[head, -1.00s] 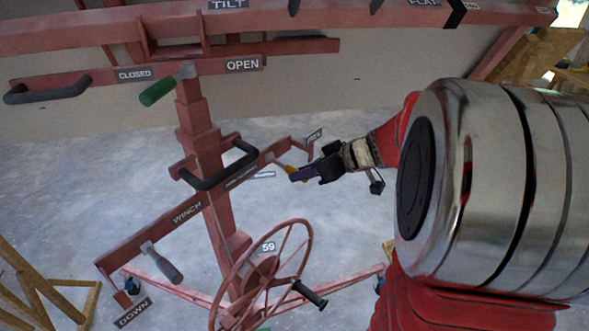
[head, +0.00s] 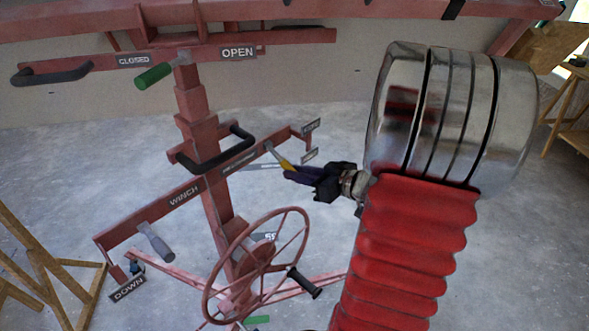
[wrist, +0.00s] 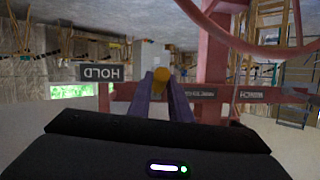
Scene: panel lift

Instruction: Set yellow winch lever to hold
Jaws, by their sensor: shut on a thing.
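The yellow winch lever (head: 286,163) sticks out from the right part of the red winch crossbar, on a grey shank. My gripper (head: 293,173) is shut on its yellow handle, with purple fingers on either side. In the wrist view the yellow handle end (wrist: 161,76) shows between the purple fingers (wrist: 162,95). A HOLD label (wrist: 100,73), upside down, stands left of the lever there. The lever points down and right in the head view; part of the handle is hidden by the fingers.
A red spoked handwheel (head: 257,266) with a black knob stands below the lever. A black handle (head: 215,160) is on the post to the left. A grey-handled lever (head: 156,242) is near the DOWN sign (head: 127,288). A green-handled lever (head: 153,76) is above.

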